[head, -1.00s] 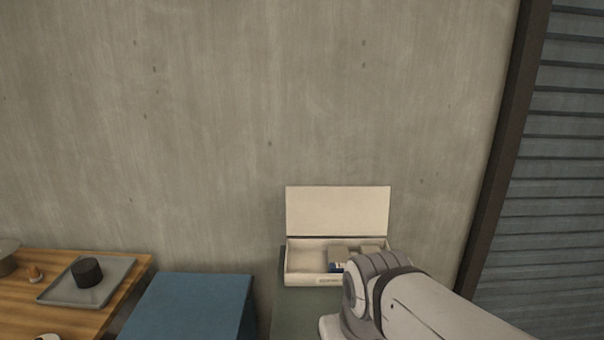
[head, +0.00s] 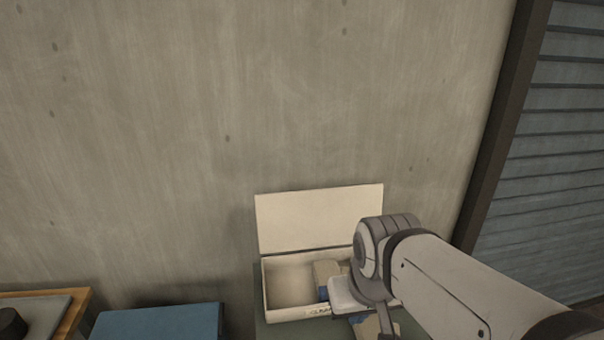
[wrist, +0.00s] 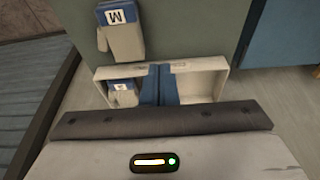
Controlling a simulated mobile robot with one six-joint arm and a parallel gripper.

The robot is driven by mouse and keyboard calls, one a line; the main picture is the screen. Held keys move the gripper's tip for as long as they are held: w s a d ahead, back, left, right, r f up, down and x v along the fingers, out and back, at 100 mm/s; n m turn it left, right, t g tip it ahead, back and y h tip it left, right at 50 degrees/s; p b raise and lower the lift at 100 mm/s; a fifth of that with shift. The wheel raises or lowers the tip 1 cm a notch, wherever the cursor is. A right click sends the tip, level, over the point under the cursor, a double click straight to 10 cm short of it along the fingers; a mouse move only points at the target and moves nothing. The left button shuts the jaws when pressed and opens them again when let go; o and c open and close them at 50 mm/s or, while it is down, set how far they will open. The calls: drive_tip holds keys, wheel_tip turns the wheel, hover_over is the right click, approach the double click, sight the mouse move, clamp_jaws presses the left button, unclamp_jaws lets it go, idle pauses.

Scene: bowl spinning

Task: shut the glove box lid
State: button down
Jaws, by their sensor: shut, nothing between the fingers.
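The pale glove box (head: 285,316) stands open, its lid (head: 320,218) raised upright at the back near the wall. A tan glove (head: 325,270) lies inside; the left part of the box looks empty in the head view. My gripper shows in the wrist view, its blue fingers (wrist: 160,84) together in front of the middle of the box (wrist: 200,67), hiding part of it. They are shut and empty. Whether they touch the box cannot be told. A labelled glove (wrist: 122,92) lies in the box there, and another glove (wrist: 120,38) lies outside its front edge.
A blue block-like unit (head: 160,320) stands left of the box. A wooden table (head: 78,300) with a grey tray (head: 45,315) is further left. A concrete wall (head: 150,130) rises behind, and a dark post (head: 505,120) and slatted shutter (head: 555,110) are at the right.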

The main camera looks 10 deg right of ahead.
drive_tip(key=w+d+r, duration=0.1)
drive_tip(key=w+r, duration=0.3)
drive_tip(key=w, duration=0.9)
drive_tip(key=w+r+p, duration=0.1)
drive_tip(key=w+r, duration=0.3)
drive_tip(key=w, duration=0.8)
drive_tip(key=w+d+r, duration=0.1)
drive_tip(key=w+r, duration=0.3)
drive_tip(key=w, duration=0.9)
wheel_tip(320, 180, down, 10)
drive_tip(key=t+p, duration=0.1)
drive_tip(key=p, duration=0.1)
drive_tip(key=shift+r, duration=0.2)
drive_tip(key=shift+s, duration=0.15)
